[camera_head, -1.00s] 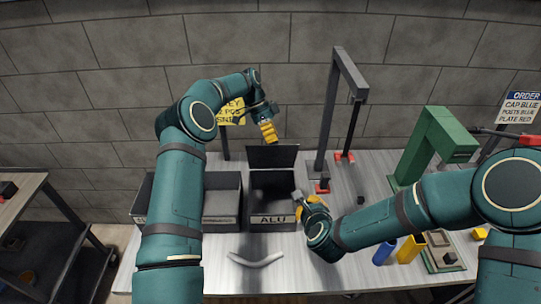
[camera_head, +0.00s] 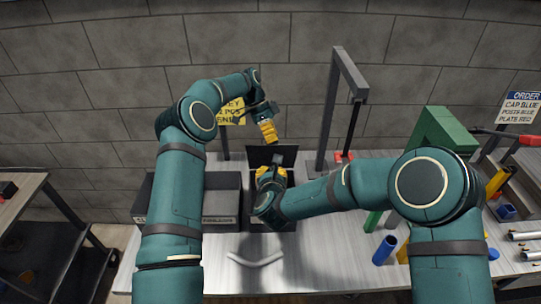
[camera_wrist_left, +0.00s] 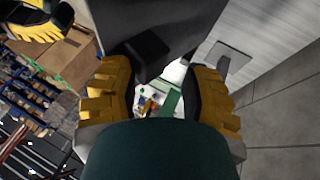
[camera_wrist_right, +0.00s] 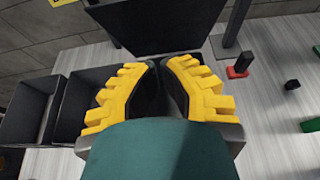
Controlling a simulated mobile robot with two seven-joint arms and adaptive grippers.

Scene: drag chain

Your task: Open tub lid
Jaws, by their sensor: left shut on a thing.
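The ALU tub is a dark bin on the bench, largely hidden in the head view by my right arm. Its dark lid (camera_head: 285,155) stands raised at the tub's back; in the right wrist view it is a tilted panel (camera_wrist_right: 150,28). My left gripper (camera_head: 269,138) is at the lid's top edge, shut on it. In the left wrist view a dark panel with a black block (camera_wrist_left: 150,52) lies between its fingers. My right gripper (camera_head: 270,172) is over the tub, in front of the lid. Its fingers (camera_wrist_right: 161,64) look nearly together, with nothing clearly held.
An open grey bin (camera_head: 222,208) stands left of the tub. A grey bent piece (camera_head: 256,260) lies in front. A dark post frame (camera_head: 345,70), a green frame (camera_head: 440,128) and a blue cylinder (camera_head: 384,250) stand to the right.

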